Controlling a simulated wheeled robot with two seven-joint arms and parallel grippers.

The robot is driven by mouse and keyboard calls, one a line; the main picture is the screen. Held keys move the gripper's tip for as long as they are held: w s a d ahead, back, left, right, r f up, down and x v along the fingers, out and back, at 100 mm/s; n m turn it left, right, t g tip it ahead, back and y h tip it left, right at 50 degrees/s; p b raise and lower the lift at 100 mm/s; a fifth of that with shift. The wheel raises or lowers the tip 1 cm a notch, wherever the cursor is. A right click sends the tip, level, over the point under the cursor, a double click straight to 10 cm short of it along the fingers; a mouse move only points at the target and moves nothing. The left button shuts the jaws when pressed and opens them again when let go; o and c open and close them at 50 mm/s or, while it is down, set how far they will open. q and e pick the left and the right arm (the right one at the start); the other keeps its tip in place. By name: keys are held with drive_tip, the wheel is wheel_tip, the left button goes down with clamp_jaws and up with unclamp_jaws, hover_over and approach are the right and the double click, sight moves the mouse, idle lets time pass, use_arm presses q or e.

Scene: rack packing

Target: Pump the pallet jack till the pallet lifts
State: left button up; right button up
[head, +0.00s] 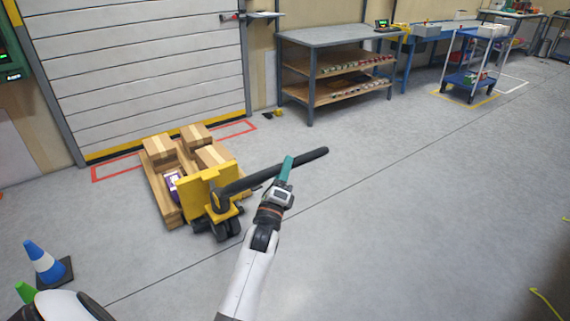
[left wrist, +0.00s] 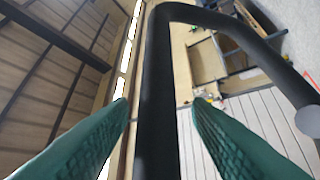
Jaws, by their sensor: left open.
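The yellow pallet jack (head: 206,187) stands left of centre in the head view. Its black handle (head: 305,159) slopes up to the right and ends in a long bar. The wooden pallet (head: 159,190) sits at the jack, carrying cardboard boxes (head: 212,155) and a small purple item. My left gripper (head: 286,168) is at the handle bar, with its teal fingers open. In the left wrist view the black bar (left wrist: 157,80) runs between the two open fingers of the left gripper (left wrist: 161,104); I cannot tell whether they touch it. The jack's forks are hidden.
A blue and white cone (head: 42,260) stands at lower left. A shuttered door (head: 140,70) with red floor marking is behind the pallet. A shelf bench (head: 330,38) and a blue cart (head: 468,79) stand farther back.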

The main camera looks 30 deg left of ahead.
use_arm(q)
drive_tip(key=shift+w+a+r, duration=0.2)
drive_tip(key=shift+w+r, duration=0.1)
drive_tip(key=shift+w, duration=0.35)
